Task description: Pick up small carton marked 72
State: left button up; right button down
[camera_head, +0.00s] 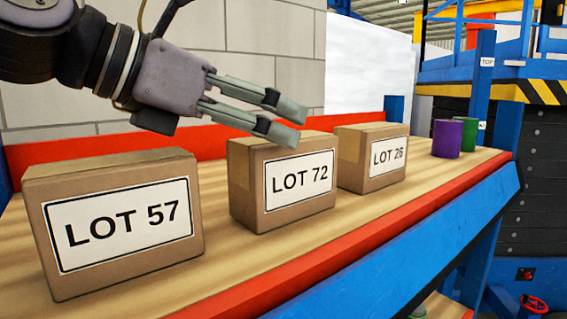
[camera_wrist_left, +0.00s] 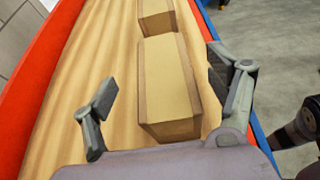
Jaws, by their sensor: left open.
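The small carton marked LOT 72 (camera_head: 283,190) stands upright on the wooden shelf, between the LOT 57 and LOT 26 cartons in the head view. My left gripper (camera_head: 288,118) comes in from the left and is open and empty, with its fingertips just above and behind the top of the LOT 72 carton. In the left wrist view my open gripper (camera_wrist_left: 162,88) has one finger on each side of a brown carton (camera_wrist_left: 168,85), whose label does not show there. The left finger stands well apart from that carton; the right finger is close to its side. My right gripper is not in view.
The LOT 57 carton (camera_head: 115,222) stands nearer on the left, the LOT 26 carton (camera_head: 372,158) farther right. A purple cup (camera_head: 447,139) and a green cup (camera_head: 467,134) stand at the shelf's far end. The shelf (camera_head: 225,266) has a red front edge and red back board.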

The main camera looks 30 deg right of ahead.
pick_arm(q)
jog(key=p+x, duration=0.2)
jog(key=x, duration=0.1)
jog(key=shift+s+d+f, duration=0.1)
jog(key=shift+d+f, duration=0.05)
jog(key=shift+f, duration=0.05)
jog(key=shift+d+f, duration=0.25)
jog(key=shift+d, duration=0.1)
jog(key=shift+a, duration=0.25)
jog(key=c, duration=0.3)
jog(key=shift+d, duration=0.15)
jog(key=c, duration=1.5)
jog(key=shift+r, duration=0.1)
jog(key=shift+c, duration=0.5)
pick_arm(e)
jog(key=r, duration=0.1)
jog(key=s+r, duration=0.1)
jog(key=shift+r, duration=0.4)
